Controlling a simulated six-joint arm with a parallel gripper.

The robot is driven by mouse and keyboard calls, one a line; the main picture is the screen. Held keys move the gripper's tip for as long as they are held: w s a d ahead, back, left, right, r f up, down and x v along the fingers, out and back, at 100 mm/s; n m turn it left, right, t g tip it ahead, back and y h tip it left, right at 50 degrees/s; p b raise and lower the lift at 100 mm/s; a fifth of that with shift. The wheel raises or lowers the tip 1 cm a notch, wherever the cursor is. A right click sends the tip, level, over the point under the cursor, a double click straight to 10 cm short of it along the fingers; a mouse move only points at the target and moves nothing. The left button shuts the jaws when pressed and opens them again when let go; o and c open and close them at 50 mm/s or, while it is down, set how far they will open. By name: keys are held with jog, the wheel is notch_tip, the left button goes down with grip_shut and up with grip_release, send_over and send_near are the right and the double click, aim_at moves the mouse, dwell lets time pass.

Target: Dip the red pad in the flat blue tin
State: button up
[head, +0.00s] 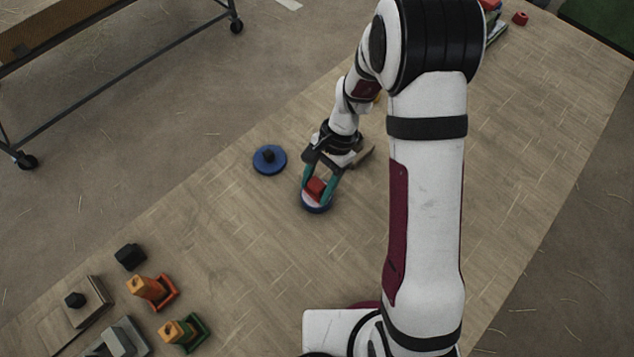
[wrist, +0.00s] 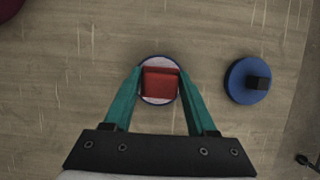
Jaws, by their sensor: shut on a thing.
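My gripper (wrist: 160,88) has its teal fingers shut on the red pad (wrist: 160,84), one finger at each side of it. The pad also shows in the head view (head: 316,188). Directly beneath or inside it, as seen from above, is the flat blue tin (head: 318,207), round, with a pale inside and a blue rim. The tin's rim also shows in the wrist view (wrist: 146,99). Whether the pad touches the tin's inside or hangs just above it, I cannot tell. The pad hides much of the tin's middle.
A round blue lid with a dark knob (head: 270,159) lies left of the tin. At the table's (head: 240,230) lower left stand a black block (head: 130,256), an orange piece (head: 150,289) and several others. The wood between them and the tin is clear.

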aim_at(317, 183)
jog(key=shift+r, duration=3.5)
